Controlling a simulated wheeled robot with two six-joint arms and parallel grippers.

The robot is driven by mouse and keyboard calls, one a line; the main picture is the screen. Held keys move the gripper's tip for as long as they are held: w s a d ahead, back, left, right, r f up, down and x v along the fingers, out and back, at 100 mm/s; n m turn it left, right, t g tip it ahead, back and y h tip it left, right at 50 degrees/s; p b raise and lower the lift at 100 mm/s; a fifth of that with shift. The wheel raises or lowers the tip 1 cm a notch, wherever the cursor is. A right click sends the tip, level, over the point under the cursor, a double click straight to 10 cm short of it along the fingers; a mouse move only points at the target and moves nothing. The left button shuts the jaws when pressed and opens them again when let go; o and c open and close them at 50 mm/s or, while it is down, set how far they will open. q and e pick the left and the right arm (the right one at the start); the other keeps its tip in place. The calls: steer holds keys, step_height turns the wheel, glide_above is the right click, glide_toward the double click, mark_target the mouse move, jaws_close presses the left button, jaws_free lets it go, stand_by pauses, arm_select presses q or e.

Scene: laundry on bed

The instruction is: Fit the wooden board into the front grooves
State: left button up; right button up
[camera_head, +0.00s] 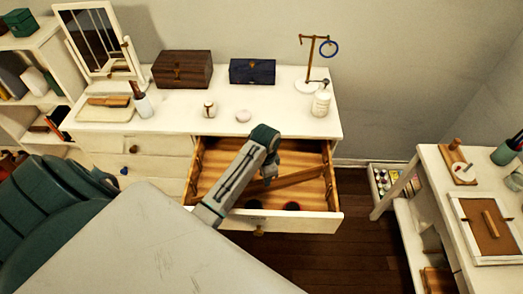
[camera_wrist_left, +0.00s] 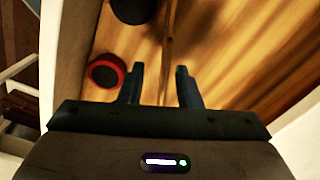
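The wooden board (camera_head: 300,178) is a thin plank inside the open drawer (camera_head: 322,222). It lies at a slant across the drawer, its right end higher in the picture. In the left wrist view its narrow edge (camera_wrist_left: 169,25) runs away beyond the fingertips. My left gripper (camera_head: 269,180) points down into the drawer over the board, and the arm hides part of the board's left end. In the left wrist view the two fingers (camera_wrist_left: 158,85) are apart with nothing visible gripped between them. The front grooves cannot be made out. My right gripper is not in view.
A red-rimmed round item (camera_wrist_left: 105,70) and a dark round item (camera_wrist_left: 131,9) lie in the drawer. The dresser top (camera_head: 270,128) holds a brown box (camera_head: 182,69), a dark blue box (camera_head: 252,71), a mirror and bottles. A side table (camera_head: 450,215) stands at the right.

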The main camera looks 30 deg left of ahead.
mark_target(261, 181)
arm_select(q)
steer(key=f+p, duration=0.1)
steer(key=f, duration=0.1)
steer(key=a+f+p, duration=0.1)
steer(key=f, duration=0.2)
steer(key=shift+s+a+f, duration=0.1)
steer(key=shift+s+f, duration=0.1)
steer(key=shift+f, duration=0.5)
steer(key=shift+w+f, duration=0.1)
steer(key=shift+f, duration=0.2)
jaws_close()
